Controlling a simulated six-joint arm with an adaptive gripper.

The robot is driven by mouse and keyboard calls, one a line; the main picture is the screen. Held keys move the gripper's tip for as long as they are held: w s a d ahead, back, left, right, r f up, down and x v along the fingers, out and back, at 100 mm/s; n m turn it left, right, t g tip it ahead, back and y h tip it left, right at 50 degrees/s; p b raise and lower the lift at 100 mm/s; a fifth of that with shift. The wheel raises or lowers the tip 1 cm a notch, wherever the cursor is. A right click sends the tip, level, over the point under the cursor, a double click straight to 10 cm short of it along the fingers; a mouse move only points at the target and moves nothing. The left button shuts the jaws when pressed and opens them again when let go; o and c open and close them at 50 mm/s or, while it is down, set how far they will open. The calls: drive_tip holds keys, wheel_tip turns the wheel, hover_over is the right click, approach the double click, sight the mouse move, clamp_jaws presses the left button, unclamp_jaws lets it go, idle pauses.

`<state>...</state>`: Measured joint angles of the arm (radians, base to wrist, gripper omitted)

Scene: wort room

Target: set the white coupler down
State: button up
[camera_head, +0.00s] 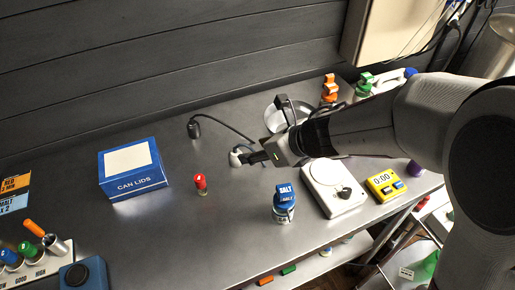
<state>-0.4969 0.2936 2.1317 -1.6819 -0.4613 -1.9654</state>
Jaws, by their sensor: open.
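A small white object that looks like the white coupler (236,158) is on the grey metal table, at the tip of my gripper (248,157). My gripper reaches in from the right, tilted low over the table, with its jaws open. The fingers partly cover the white object. I cannot tell whether they touch it or whether it rests fully on the table.
A red capped vial (200,184) and a blue CAN LIDS box (133,169) stand to the left. A blue-topped SALT jar (284,203) stands in front, with a white scale (333,188) and yellow timer (383,184) rightward. A black cable end (194,129) lies behind.

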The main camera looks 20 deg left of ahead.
idle(0.8)
drive_tip(key=w+d+r+m+t+h, duration=0.2)
drive_tip(key=w+d+r+m+t, duration=0.15)
drive_tip(key=d+r+m, duration=0.4)
drive_tip(key=w+d+r+m+t+h, duration=0.25)
drive_tip(key=w+d+r+m, duration=0.2)
drive_tip(key=d+m, duration=0.5)
drive_tip(key=s+d+r+m+t+h, duration=0.1)
drive_tip(key=s+d+r+m+h, duration=0.15)
drive_tip(key=d+m, duration=0.6)
drive_tip(key=s+d+m+g+h, duration=0.2)
drive_tip(key=s+d+m+h, duration=0.1)
drive_tip(key=s+d+m, duration=0.75)
drive_tip(key=s+f+m+g+y, duration=0.1)
drive_tip(key=s+f+m+g, duration=0.2)
drive_tip(key=s+m, duration=1)
drive_tip(key=shift+s+d+f+y, duration=0.2)
drive_tip(key=shift+s+f+y, duration=0.2)
drive_tip(key=shift+s, duration=0.7)
